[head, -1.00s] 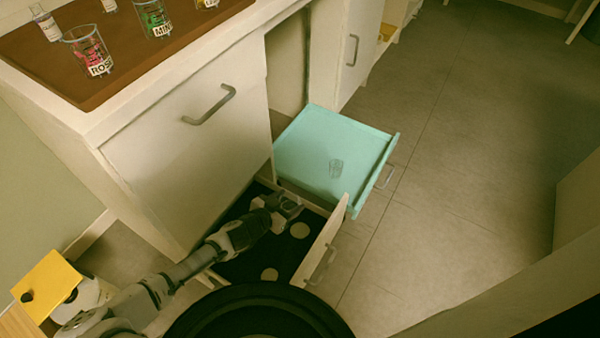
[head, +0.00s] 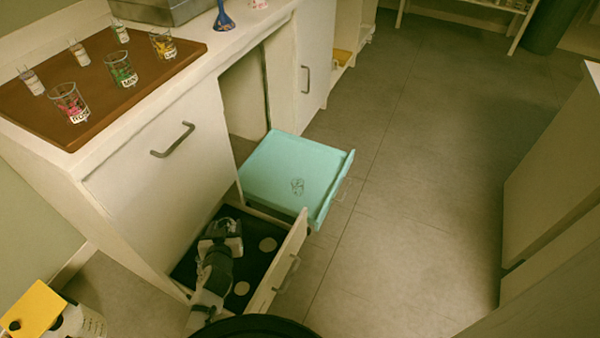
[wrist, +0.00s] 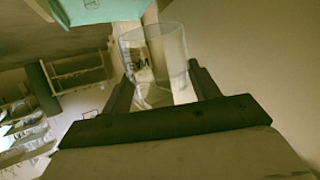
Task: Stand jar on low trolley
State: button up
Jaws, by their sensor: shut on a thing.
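My gripper (wrist: 160,82) is shut on a clear glass jar (wrist: 156,58) with dark lettering in the wrist view. The jar sits between the two fingers and looks tilted in that view. In the head view my gripper (head: 226,232) is over the open lower drawer, and the jar is too small to make out there. The low trolley (head: 265,165) appears to be the teal flat-topped unit beyond the drawer, with a handle on its right side. A faint jar-shaped figure (head: 297,186) shows on its top; I cannot tell whether it is glass or a marking.
The open drawer (head: 290,262) has a dark floor with pale round spots. Its front stands between my gripper and the floor. Several labelled glasses stand on a brown board (head: 95,98) on the counter. A yellow-topped object (head: 33,308) is at lower left. The floor at right is clear.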

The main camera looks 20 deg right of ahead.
aim_at(309, 163)
jog(key=i+l+z, duration=0.15)
jog(key=l+z, duration=0.25)
jog(key=i+l+z, duration=0.15)
jog(key=z, duration=0.25)
jog(key=i+l+z, duration=0.4)
jog(key=i+z, duration=0.25)
jog(key=i+u, duration=0.45)
jog(key=i+l+u, duration=0.2)
jog(key=u, duration=0.3)
jog(key=i+l+u, duration=0.1)
jog(key=u, duration=0.3)
jog(key=i+l+u, duration=0.2)
jog(key=u, duration=0.2)
jog(key=i+l+u, duration=0.15)
jog(key=u, duration=0.25)
jog(key=l+u, duration=0.25)
jog(key=u, duration=0.15)
jog(key=i, duration=0.05)
